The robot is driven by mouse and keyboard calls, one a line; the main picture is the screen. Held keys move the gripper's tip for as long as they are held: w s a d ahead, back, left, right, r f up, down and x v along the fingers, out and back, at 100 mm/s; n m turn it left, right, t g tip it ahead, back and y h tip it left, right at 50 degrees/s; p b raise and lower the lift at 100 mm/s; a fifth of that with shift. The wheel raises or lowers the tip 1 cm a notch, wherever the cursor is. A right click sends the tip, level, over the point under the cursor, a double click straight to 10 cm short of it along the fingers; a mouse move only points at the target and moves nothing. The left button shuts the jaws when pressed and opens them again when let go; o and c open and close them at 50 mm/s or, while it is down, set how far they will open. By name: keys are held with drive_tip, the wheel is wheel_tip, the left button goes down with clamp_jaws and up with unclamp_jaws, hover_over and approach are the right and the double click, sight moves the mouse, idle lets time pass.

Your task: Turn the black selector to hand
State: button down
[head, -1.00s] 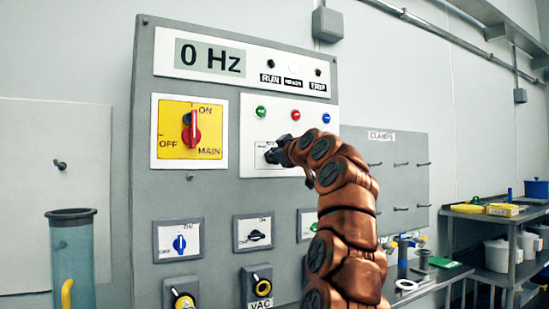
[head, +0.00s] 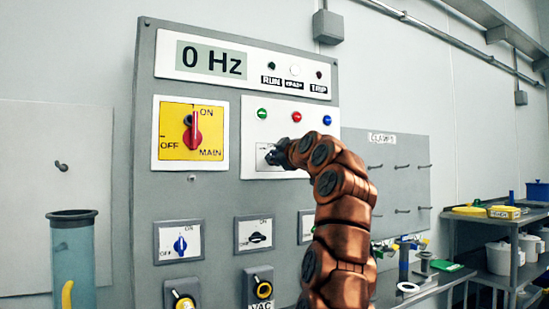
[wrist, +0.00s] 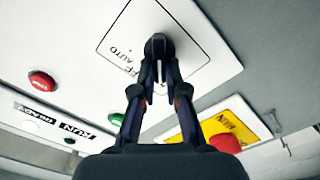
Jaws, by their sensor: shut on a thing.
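The black selector (wrist: 158,45) sits on a white label plate (wrist: 190,50) with the words OFF and AUTO readable in the wrist view. Its other wording is hidden by my gripper. My gripper (wrist: 159,72) is shut on the selector, one finger on each side of its grip. In the head view my gripper (head: 277,155) is at the plate below the coloured buttons and hides most of the selector.
A green button (head: 262,114), a red button (head: 297,116) and a blue button (head: 327,120) are just above. The red main switch (head: 193,136) on its yellow plate is to the left. Smaller selectors, one blue (head: 180,244), sit below. The display (head: 211,58) reads 0 Hz.

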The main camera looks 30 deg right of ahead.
drive_tip(key=c, duration=1.2)
unclamp_jaws()
drive_tip(key=shift+s, duration=0.15)
drive_tip(key=s+a, duration=0.1)
drive_tip(key=s, duration=1)
drive_tip(key=shift+s, duration=0.3)
drive_tip(key=shift+a, duration=0.1)
